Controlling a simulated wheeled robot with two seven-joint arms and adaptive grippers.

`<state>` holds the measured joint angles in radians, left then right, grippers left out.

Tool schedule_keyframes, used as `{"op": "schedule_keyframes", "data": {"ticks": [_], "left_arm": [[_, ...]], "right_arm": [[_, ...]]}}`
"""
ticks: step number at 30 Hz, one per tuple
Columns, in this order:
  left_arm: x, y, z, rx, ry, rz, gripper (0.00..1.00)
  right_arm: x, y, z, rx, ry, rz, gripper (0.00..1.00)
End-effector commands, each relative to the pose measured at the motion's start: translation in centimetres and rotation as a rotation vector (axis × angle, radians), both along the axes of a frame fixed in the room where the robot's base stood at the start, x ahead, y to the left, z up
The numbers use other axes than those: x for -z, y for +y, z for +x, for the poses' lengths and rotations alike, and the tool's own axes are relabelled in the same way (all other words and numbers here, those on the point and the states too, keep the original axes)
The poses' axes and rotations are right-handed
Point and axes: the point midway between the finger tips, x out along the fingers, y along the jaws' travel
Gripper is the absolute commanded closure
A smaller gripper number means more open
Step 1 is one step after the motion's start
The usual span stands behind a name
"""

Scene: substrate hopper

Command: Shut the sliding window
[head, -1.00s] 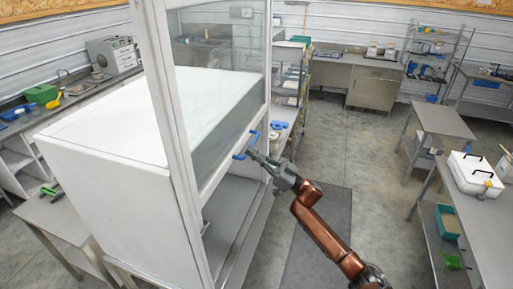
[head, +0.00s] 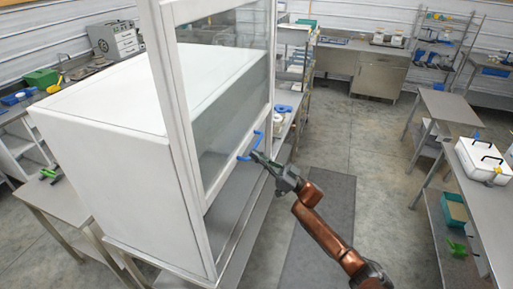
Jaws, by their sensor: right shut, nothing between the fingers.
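The sliding window (head: 226,112) is a clear pane in a white frame on the front of a white cabinet (head: 110,150). Its lower edge stands above the cabinet's sill, and a gap shows below it. A blue handle (head: 246,157) is fixed near the pane's lower right edge. My right gripper (head: 257,158) is shut and empty, with its fingertips right at the handle; I cannot tell whether they touch it. My left gripper is not in view.
A steel table (head: 487,205) with a white lidded box (head: 483,160) stands at the right. Shelves and benches line the back wall. A dark mat (head: 318,235) lies on the open floor before the cabinet.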

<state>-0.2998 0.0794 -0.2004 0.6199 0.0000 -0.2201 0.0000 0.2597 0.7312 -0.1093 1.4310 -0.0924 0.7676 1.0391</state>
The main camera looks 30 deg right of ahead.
Motion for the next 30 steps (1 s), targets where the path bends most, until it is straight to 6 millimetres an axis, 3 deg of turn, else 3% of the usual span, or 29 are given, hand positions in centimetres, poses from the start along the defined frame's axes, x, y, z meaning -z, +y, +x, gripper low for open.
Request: {"op": "schedule_keyframes", "data": {"ticks": [1,15,24,30], "left_arm": [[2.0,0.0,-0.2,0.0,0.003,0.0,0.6],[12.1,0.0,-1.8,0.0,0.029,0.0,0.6],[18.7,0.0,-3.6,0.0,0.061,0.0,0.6],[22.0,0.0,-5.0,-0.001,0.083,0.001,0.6]], "right_arm": [[3.2,0.0,0.1,0.001,0.009,0.0,1.0],[20.4,0.0,0.1,0.001,0.01,0.0,1.0],[30.9,0.1,0.2,0.002,0.012,-0.001,1.0],[36.3,0.1,0.2,0.001,0.009,-0.001,1.0]]}}
